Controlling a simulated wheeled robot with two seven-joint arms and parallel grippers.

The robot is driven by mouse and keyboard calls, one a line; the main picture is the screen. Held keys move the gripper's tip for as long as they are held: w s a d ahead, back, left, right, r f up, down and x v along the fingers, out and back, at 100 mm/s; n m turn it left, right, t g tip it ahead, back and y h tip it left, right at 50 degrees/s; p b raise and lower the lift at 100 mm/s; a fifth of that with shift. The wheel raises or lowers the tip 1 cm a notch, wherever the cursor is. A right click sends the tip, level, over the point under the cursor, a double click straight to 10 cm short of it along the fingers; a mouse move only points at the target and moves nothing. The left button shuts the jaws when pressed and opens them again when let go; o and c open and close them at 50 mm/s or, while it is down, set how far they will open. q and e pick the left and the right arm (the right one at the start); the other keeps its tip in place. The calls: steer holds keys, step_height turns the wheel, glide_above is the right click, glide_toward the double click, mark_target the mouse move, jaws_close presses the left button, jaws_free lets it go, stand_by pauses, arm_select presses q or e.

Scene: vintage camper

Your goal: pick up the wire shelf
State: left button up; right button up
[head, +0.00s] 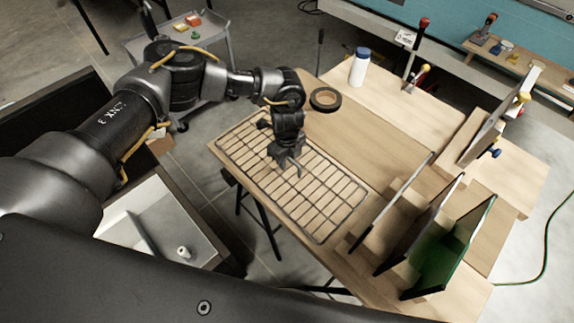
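The wire shelf (318,194) is a dark rectangular wire grid with rounded corners. It lies flat on the left part of the wooden workbench (355,130) in the head view. My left gripper (285,163) points down over the shelf, left of its middle. Its fingers are dark and small against the wires. I cannot tell whether they are open or shut, or whether they touch the wires. My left arm hides part of the shelf's far end. My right gripper is not in view.
A roll of dark tape (325,98) and a white bottle with a blue cap (359,68) stand behind the shelf. Upright panels (437,240) in a wooden rack stand to its right. A grey cart (205,50) is at the back left. Bare bench lies between shelf and rack.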

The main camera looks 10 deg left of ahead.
arm_select(q)
jaws_close()
steer(key=shift+w+r, duration=0.1)
step_height(320, 180, up, 10)
steer(key=shift+f+b, duration=0.1)
steer(key=shift+b, duration=1.1)
